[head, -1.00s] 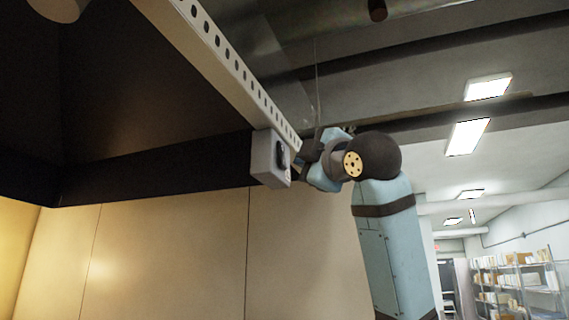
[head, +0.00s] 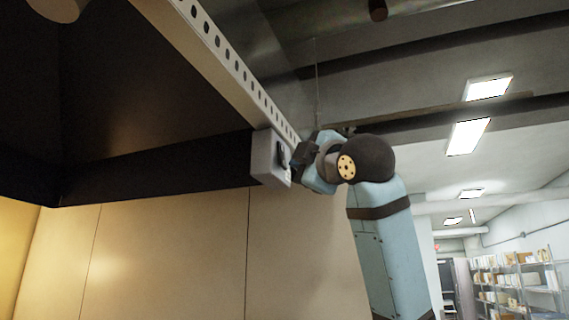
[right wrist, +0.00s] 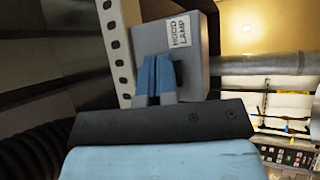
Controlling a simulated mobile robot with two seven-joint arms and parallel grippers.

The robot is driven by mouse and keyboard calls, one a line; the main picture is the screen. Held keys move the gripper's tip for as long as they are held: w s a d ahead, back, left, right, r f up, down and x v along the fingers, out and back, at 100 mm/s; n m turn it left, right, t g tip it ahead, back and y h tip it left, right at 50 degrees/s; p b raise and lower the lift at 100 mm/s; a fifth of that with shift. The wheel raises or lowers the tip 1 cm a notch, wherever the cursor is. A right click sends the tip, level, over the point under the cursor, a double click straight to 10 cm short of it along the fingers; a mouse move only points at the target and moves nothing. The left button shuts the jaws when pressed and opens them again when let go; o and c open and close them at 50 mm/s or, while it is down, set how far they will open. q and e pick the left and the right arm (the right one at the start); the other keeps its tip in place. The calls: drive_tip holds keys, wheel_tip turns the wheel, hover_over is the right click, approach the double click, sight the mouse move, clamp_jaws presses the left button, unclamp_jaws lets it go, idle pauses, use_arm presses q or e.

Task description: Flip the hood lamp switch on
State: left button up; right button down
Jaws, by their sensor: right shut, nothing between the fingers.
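The hood lamp switch box (head: 264,160) is a grey box at the lower end of the perforated hood rail, with a dark switch part (head: 282,154) on its right face. My right gripper (head: 295,160) is at that face, shut and empty. My left gripper is not in view.
The perforated rail (head: 235,68) runs along the hood edge above the box. A beige panelled wall (head: 170,255) lies below the hood. Shelving (head: 512,280) stands far off at the right, with open room before it.

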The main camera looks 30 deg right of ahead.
drive_tip(key=shift+w+a, duration=0.2)
drive_tip(key=shift+w, duration=0.05)
idle(0.8)
drive_tip(key=shift+s+d, duration=0.55)
drive_tip(key=shift+s, duration=0.1)
drive_tip(key=s+d, duration=0.3)
drive_tip(key=shift+s+d+r, duration=0.1)
drive_tip(key=shift+s+r, duration=0.25)
drive_tip(key=shift+s, duration=0.05)
idle(0.6)
